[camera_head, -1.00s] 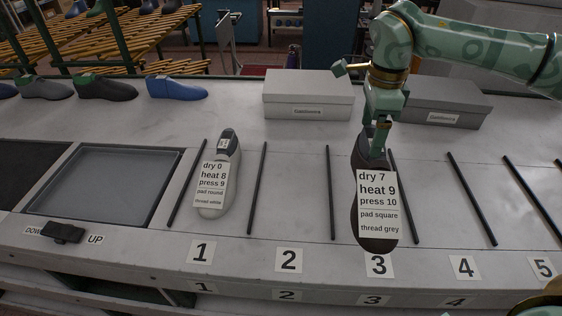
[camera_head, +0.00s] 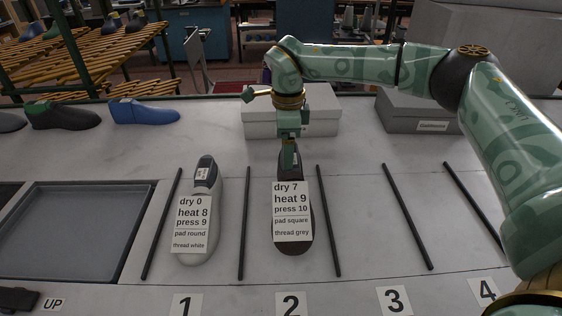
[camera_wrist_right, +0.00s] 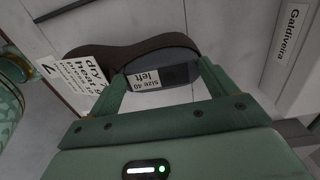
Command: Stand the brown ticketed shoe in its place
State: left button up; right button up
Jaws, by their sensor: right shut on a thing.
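The brown shoe (camera_head: 291,243) carries a white ticket reading dry 7, heat 9, press 10, pad square, thread grey. It is over the lane numbered 2 (camera_head: 291,304), between two black rods, toe toward the front. I cannot tell whether its sole touches the bench. My right gripper (camera_head: 289,160) is shut on its heel end from above. In the right wrist view, the fingers (camera_wrist_right: 166,92) clasp the brown shoe (camera_wrist_right: 130,58) at a dark part with a "size 40 left" label. My left gripper is not in view.
A grey-white shoe (camera_head: 194,240) with its own ticket lies in lane 1. Black rods (camera_head: 328,220) divide the lanes; lanes 3 and 4 look empty. Two lidded boxes (camera_head: 262,127) (camera_head: 405,112) stand behind. A tray (camera_head: 84,230) is at left, a blue shoe (camera_head: 145,112) behind it.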

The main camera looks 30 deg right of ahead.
aim_at(282, 157)
jog(key=shift+w+a+f, duration=0.3)
jog(key=shift+w+f, duration=0.05)
jog(key=shift+f, duration=0.05)
notch_tip(282, 157, down, 4)
jog(key=shift+w+a+r+b, duration=0.1)
jog(key=shift+w+r+b, duration=0.05)
jog(key=shift+b, duration=0.55)
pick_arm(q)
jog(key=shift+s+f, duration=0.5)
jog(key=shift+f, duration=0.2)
pick_arm(e)
jog(key=shift+r, duration=0.1)
jog(key=o, duration=1.9)
pick_arm(q)
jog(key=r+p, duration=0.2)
jog(key=p, duration=0.1)
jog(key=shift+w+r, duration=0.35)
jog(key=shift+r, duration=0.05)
pick_arm(e)
notch_tip(282, 157, up, 12)
